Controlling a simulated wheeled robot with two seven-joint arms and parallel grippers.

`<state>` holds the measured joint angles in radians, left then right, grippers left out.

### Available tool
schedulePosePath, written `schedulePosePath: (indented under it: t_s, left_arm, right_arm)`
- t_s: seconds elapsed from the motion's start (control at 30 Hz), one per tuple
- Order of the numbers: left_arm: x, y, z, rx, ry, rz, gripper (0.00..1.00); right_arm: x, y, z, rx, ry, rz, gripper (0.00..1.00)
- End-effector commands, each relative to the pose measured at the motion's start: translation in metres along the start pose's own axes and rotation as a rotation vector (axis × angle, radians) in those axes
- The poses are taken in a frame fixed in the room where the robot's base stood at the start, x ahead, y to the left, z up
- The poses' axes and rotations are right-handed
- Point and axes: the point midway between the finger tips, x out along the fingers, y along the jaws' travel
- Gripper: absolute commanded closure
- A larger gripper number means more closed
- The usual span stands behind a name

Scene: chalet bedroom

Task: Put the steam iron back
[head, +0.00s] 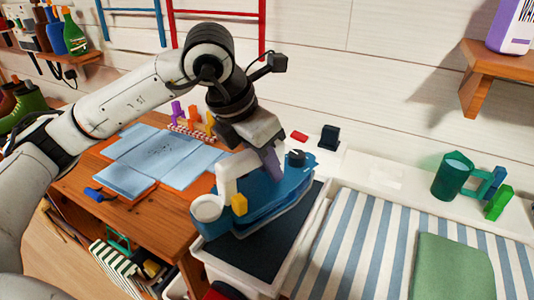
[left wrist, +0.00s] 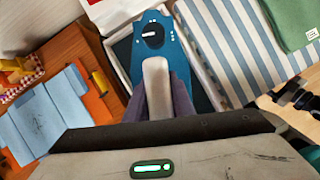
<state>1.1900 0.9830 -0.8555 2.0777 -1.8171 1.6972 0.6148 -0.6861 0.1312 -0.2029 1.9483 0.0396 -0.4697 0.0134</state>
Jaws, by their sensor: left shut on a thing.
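The steam iron has a blue body (head: 272,206) and a white handle (head: 235,172). My left gripper (head: 268,160) is shut on the handle. The iron is over the upper left part of a white tray (head: 318,208) with a dark pad (head: 268,246). I cannot tell whether it touches the pad. In the left wrist view, the blue iron (left wrist: 172,58) with its black dial extends away from my gripper (left wrist: 157,105), whose fingers flank the white handle. The iron hides part of the tray.
A striped cloth (head: 355,240) with a folded green cloth (head: 452,268) lies right of the tray. Left is a wooden table (head: 165,215) with blue sheets (head: 160,152). A wooden shelf (head: 485,62) juts out at upper right.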

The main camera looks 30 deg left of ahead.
Motion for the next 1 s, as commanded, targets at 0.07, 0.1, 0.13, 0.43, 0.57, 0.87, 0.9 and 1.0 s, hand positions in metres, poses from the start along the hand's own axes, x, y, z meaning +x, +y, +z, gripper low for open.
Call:
schedulePosePath:
  t_s: [0.07,0.1,0.13,0.43,0.57,0.87,0.9,1.0]
  left_arm:
    - [0.009,0.0,-0.004,-0.001,-0.002,0.0,1.0]
    - [0.014,0.0,-0.005,0.0,-0.003,-0.001,1.0]
    - [0.016,0.0,-0.006,0.0,-0.004,0.0,1.0]
    - [0.019,0.0,-0.007,0.001,-0.007,0.0,1.0]
    - [0.023,0.0,-0.008,0.001,-0.007,0.0,1.0]
    - [0.03,0.0,-0.011,0.001,-0.007,0.0,1.0]
    - [0.031,0.0,-0.012,0.001,-0.007,0.0,1.0]
    - [0.031,0.0,-0.013,0.001,0.001,-0.001,0.61]
  right_arm:
    - [0.0,0.0,0.0,0.0,0.001,0.0,0.38]
    - [0.0,0.0,0.0,0.0,0.001,0.0,0.38]
    - [0.0,0.0,0.0,0.0,0.001,0.0,0.38]
    - [0.0,0.0,0.0,0.0,0.002,0.0,0.38]
    - [0.003,0.0,0.002,0.0,0.003,0.0,0.38]
    - [0.008,-0.001,0.003,-0.005,0.007,-0.002,0.38]
    - [0.008,-0.001,0.002,-0.005,0.01,-0.003,0.38]
    - [0.006,-0.003,0.0,-0.005,0.012,-0.006,0.38]
